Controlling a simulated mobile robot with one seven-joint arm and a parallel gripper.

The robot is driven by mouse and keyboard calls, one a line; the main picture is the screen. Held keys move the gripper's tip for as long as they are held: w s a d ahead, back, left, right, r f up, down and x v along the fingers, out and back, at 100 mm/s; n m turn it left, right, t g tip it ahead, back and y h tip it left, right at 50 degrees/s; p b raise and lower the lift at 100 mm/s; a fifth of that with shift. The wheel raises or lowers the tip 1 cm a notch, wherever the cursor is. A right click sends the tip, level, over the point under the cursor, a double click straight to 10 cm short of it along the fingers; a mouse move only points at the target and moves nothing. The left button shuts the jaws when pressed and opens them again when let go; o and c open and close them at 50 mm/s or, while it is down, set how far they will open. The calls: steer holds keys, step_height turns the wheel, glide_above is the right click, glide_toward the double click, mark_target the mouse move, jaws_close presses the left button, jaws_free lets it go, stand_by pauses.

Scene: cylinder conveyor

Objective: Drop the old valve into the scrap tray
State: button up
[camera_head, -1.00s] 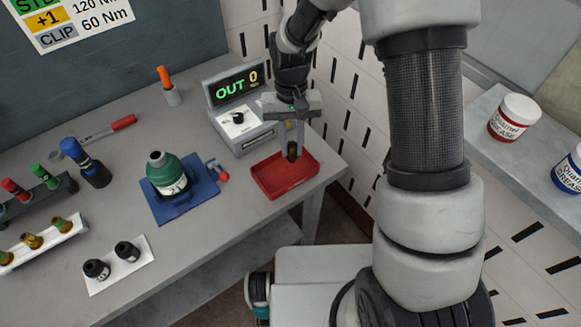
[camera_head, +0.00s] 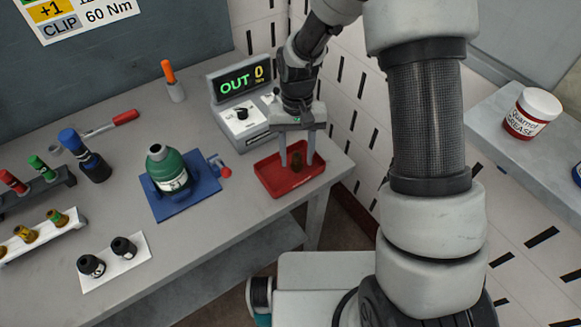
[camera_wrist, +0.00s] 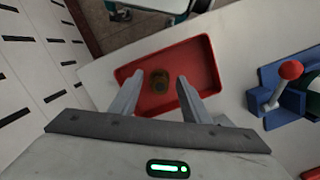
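The old valve (camera_head: 297,167), small and brown, is in the red scrap tray (camera_head: 262,179) at the right end of the bench. In the wrist view the valve (camera_wrist: 159,81) appears to stand on the floor of the tray (camera_wrist: 204,62). My gripper (camera_head: 297,164) is above the tray with its fingers apart on either side of the valve. The wrist view shows gaps between the valve and both fingers of my gripper (camera_wrist: 158,79).
A green cylinder (camera_head: 170,172) stands in a blue fixture (camera_head: 203,193) left of the tray. Two black parts (camera_head: 91,265) sit on a white mat. A wall is close on the right.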

step_height(320, 180, up, 17)
steer(key=w, duration=0.2)
steer(key=shift+w, duration=0.3)
steer(key=shift+r, duration=0.2)
stand_by(0.3)
steer(key=s+d+r+t, duration=0.3)
steer(key=s+d+r, duration=0.2)
steer(key=s, duration=0.4)
steer(key=s+d+r+t, duration=0.4)
steer(key=s+d+r, duration=0.2)
steer(key=s, duration=0.4)
steer(key=shift+d+m, duration=0.4)
steer(key=shift+d, duration=0.4)
steer(key=shift+s, duration=0.1)
